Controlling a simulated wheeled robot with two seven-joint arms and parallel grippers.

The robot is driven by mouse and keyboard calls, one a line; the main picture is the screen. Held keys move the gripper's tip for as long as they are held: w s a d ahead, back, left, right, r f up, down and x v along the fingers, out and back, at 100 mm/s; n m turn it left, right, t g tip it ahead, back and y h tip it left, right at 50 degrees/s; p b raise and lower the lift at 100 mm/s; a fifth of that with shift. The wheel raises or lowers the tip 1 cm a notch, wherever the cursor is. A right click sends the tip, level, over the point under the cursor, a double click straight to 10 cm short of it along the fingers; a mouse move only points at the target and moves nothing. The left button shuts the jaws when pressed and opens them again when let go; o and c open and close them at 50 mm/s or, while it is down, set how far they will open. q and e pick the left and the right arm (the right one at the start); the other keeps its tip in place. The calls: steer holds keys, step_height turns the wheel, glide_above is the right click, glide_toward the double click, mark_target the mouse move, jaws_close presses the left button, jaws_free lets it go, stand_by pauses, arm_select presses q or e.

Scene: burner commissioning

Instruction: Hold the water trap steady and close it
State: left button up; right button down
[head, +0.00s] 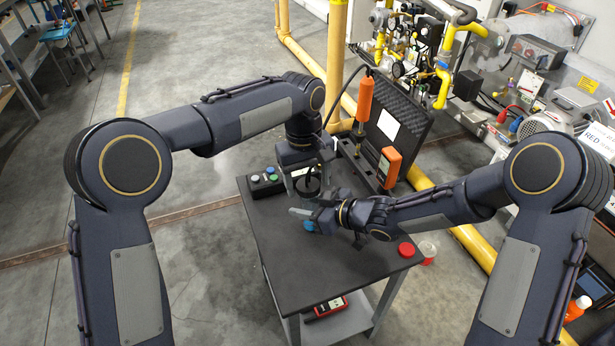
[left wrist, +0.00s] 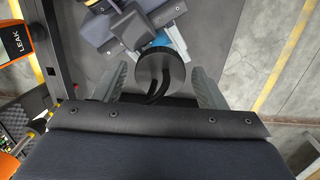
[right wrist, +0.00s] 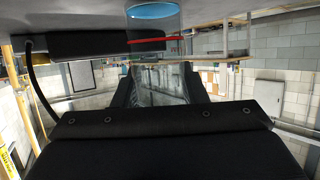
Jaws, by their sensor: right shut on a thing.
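The water trap's clear jar (right wrist: 160,85) stands between the fingers of my right gripper (head: 308,213), which is shut on it from the side. The trap's round black cap (left wrist: 160,72), with two dark curved tubes, lies between the fingers of my left gripper (left wrist: 160,90). That gripper points down from above and is open, with a gap on each side of the cap. In the head view my left gripper (head: 306,182) is just above and behind the right one. The grippers hide most of the trap there. I cannot tell whether cap and jar are fully joined.
A button box (head: 265,183) is at the back left, an open case with an orange detector (head: 389,168) behind. The front is clear.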

arm_select(q)
steer(key=c, duration=0.9)
steer(key=o, duration=1.1)
steer(key=shift+c, duration=0.2)
steer(key=shift+a+r, duration=0.15)
steer(key=shift+r, duration=2.1)
steer(key=o, duration=0.5)
steer(key=shift+o, duration=0.2)
steer(key=shift+w, duration=0.1)
step_height(320, 180, up, 12)
steer(key=shift+w+a, duration=0.2)
steer(key=shift+a, duration=0.2)
